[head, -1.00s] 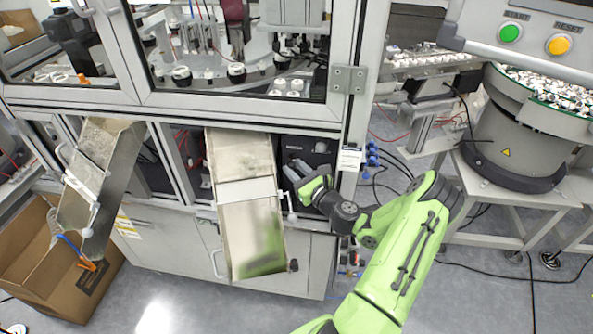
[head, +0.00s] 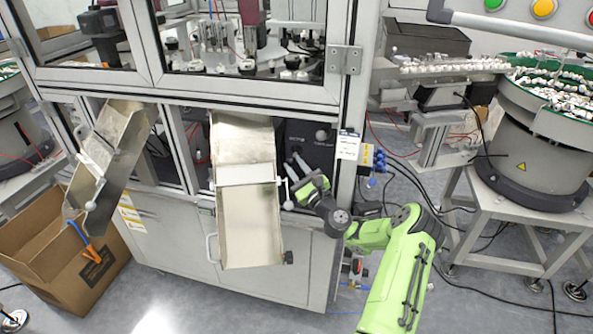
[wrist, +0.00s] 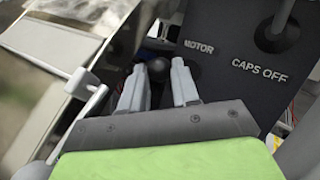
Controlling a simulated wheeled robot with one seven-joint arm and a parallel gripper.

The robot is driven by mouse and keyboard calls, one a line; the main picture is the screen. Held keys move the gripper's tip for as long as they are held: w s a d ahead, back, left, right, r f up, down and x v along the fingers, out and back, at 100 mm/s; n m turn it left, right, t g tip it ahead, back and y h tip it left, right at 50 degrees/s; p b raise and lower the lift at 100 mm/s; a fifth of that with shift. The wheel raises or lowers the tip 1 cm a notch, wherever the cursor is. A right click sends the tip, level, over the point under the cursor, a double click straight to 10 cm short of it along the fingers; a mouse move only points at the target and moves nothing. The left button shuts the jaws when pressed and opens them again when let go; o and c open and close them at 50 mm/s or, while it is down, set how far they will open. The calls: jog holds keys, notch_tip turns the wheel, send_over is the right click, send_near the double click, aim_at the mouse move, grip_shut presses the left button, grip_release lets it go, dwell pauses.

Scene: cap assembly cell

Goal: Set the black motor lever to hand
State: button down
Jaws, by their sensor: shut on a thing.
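The black motor lever shows its round dark knob (wrist: 158,69) in the wrist view, in front of the dark panel beside the white word MOTOR. My gripper (wrist: 159,76) has its two grey fingers on either side of this knob and is shut on the lever. The lever's shaft and exact angle are hidden by the fingers and the gripper body. In the head view my gripper (head: 294,165) reaches into the opening under the machine window, at the dark control panel (head: 308,137). The lever cannot be made out there.
A second lever (wrist: 273,34) marked CAPS OFF stands right of the gripper. A metal chute (head: 250,230) slopes out close on the left, with a small white-knobbed handle (wrist: 88,86) near the fingers. The door post (head: 345,150) stands on the right.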

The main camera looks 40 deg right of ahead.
jog(key=c, duration=0.8)
grip_release()
jog(key=shift+c, duration=0.2)
jog(key=v, duration=1.5)
jog(key=shift+s+p, duration=0.3)
jog(key=shift+s, duration=0.1)
